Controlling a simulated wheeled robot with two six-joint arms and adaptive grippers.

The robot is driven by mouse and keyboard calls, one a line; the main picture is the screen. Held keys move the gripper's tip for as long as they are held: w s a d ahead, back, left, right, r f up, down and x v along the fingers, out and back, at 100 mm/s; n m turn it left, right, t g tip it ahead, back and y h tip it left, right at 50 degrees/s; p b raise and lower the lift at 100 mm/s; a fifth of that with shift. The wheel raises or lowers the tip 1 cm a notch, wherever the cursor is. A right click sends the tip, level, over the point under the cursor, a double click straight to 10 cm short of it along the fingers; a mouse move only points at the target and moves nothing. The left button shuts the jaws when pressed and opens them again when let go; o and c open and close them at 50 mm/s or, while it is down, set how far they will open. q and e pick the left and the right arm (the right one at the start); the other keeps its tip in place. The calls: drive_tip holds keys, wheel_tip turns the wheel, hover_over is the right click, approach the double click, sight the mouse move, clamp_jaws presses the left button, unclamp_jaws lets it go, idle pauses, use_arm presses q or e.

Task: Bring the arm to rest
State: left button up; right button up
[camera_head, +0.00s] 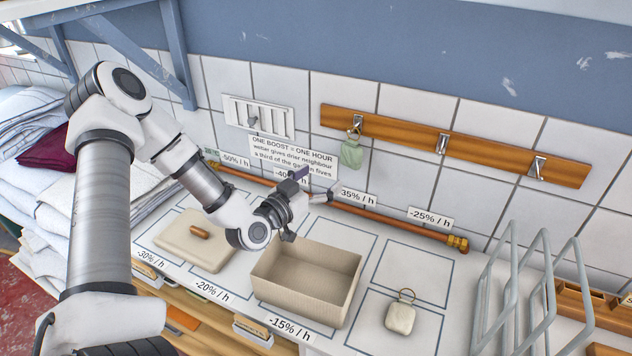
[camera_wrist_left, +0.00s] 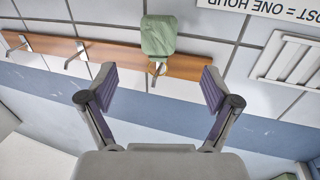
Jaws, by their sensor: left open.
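My left arm comes in from the left over the counter. Its gripper (camera_head: 311,187) is above the counter near the back wall, behind the open beige box. In the left wrist view the gripper (camera_wrist_left: 158,88) has its two purple-padded fingers spread wide, with nothing between them. A green pouch (camera_head: 351,154) hangs from a hook on the wooden rail, to the right of and apart from the gripper in the head view. It also shows in the left wrist view (camera_wrist_left: 158,36), beyond the fingers. My right gripper is not in view.
The box (camera_head: 337,301) stands on the counter, with a lid (camera_head: 172,240) to its left. A cream pouch (camera_head: 400,319) lies on an outlined square. A copper pipe (camera_head: 400,223) runs along the wall. A wire rack (camera_head: 549,290) stands at right; folded linen (camera_head: 35,165) is stacked at left.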

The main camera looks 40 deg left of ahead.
use_arm(q)
drive_tip(key=shift+s+d, duration=0.1)
drive_tip(key=shift+s, duration=0.75)
